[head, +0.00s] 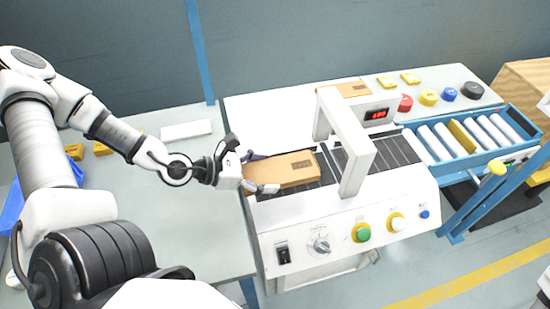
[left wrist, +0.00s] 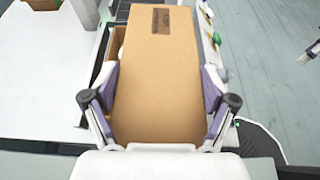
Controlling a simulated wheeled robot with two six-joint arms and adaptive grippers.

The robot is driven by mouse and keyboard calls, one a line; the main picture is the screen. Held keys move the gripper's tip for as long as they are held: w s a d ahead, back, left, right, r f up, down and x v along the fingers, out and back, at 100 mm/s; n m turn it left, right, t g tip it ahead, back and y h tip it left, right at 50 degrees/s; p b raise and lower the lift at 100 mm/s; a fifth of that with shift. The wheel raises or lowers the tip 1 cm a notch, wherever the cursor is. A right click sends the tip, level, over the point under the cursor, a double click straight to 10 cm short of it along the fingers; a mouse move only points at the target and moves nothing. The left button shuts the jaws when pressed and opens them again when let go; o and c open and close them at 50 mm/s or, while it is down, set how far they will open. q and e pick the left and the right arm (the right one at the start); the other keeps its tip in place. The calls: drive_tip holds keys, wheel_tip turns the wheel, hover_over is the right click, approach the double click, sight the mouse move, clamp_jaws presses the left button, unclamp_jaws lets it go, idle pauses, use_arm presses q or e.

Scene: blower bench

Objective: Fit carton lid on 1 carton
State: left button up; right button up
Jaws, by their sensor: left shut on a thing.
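A brown carton lid (head: 285,168) with a dark printed label lies between the fingers of my left gripper (head: 262,172), at the left end of the machine's dark conveyor. In the left wrist view the lid (left wrist: 157,85) fills the space between both fingertips of the left gripper (left wrist: 158,108), which is shut on it. A brown carton (left wrist: 101,75) shows partly beside and below the lid's left edge; the lid hides most of it. I cannot tell whether the lid touches the carton.
A white arch (head: 352,150) spans the conveyor just right of the lid. A blue-framed roller track (head: 455,152) continues to the right. Buttons and a knob (head: 321,242) line the machine's front. The left table (head: 190,220) has free room, with yellow items (head: 103,148) at its back.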

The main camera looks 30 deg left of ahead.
sight(275, 158)
use_arm(q)
drive_tip(key=w, duration=0.1)
drive_tip(key=w+b, duration=0.1)
drive_tip(key=w, duration=0.1)
drive_tip(key=w+a+f+b, duration=0.1)
drive_tip(key=w, duration=0.1)
drive_tip(key=shift+w, duration=0.25)
drive_tip(key=f+b, duration=0.2)
drive_tip(key=f, duration=0.1)
drive_tip(key=shift+a+f, duration=0.15)
drive_tip(key=shift+a, duration=0.05)
drive_tip(key=shift+w, duration=0.25)
use_arm(e)
wheel_tip(275, 158, down, 6)
drive_tip(key=shift+w+r, duration=0.15)
drive_tip(key=shift+r, duration=0.05)
use_arm(q)
drive_tip(key=shift+s+f, duration=0.1)
drive_tip(key=shift+s, duration=0.05)
drive_tip(key=shift+f+b, duration=0.3)
drive_tip(key=shift+b, duration=0.05)
drive_tip(key=o, duration=0.9)
use_arm(e)
drive_tip(key=shift+f, duration=0.35)
